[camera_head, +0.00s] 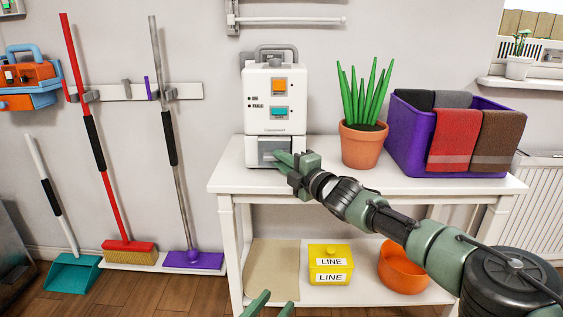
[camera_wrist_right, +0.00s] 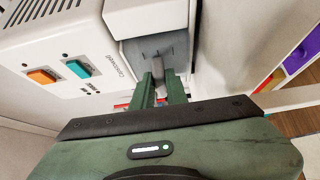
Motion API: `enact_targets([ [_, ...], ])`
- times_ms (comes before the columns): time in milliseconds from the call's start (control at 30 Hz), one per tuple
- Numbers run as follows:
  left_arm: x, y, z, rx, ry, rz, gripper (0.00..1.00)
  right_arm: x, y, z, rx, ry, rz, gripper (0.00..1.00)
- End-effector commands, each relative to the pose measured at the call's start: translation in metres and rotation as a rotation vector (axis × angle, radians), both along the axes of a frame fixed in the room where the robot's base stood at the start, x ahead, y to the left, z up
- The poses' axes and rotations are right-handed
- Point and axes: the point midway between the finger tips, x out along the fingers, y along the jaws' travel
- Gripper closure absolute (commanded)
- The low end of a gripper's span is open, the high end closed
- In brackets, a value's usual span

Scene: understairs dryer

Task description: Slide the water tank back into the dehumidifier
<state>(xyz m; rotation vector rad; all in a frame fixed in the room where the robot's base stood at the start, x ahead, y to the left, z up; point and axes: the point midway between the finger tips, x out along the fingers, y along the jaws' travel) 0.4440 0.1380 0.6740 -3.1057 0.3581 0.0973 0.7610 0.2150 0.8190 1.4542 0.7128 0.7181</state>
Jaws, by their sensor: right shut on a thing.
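The white dehumidifier (camera_head: 271,95) stands upright at the left end of the white table, with an orange and a teal button on its front. The grey water tank (camera_head: 270,147) sits in the opening at its base; how far in it is, I cannot tell. My right gripper (camera_head: 284,158) is at the tank's front. In the right wrist view the gripper (camera_wrist_right: 162,88) is shut on the handle of the tank (camera_wrist_right: 146,48), and the dehumidifier (camera_wrist_right: 60,50) fills the left. My left gripper (camera_head: 267,304) shows only its fingertips at the bottom edge, apart and empty.
A potted plant (camera_head: 362,142) and a purple bin (camera_head: 408,150) with towels stand on the white table (camera_head: 225,178), right of the dehumidifier. Below are a yellow box (camera_head: 330,265) and an orange bowl (camera_head: 400,275). Brooms hang at left.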

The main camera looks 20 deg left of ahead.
Motion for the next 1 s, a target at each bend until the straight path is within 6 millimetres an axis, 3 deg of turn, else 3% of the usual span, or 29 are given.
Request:
enact_targets([
  [67,0.0,0.0,0.0,-0.001,-0.003,0.0,0.64,0.003,-0.001,-0.008,-0.012,0.008,-0.007,1.0],
  [500,0.001,-0.001,0.003,-0.006,-0.019,-0.001,0.64,0.012,0.0,-0.001,-0.01,-0.002,-0.005,1.0],
  [533,0.001,-0.001,0.003,-0.006,-0.019,-0.001,0.64,0.012,0.0,-0.001,-0.01,-0.001,-0.004,0.83],
  [600,0.001,-0.001,0.003,-0.006,-0.019,-0.001,0.64,0.012,0.0,-0.001,-0.009,-0.002,-0.004,0.64],
  [633,0.001,-0.001,0.003,-0.006,-0.019,-0.001,0.64,0.012,0.0,0.0,-0.008,-0.002,-0.003,0.6],
  [1000,0.0,0.0,0.002,-0.003,-0.009,-0.001,0.64,0.01,0.0,0.001,-0.005,-0.001,-0.001,0.6],
])
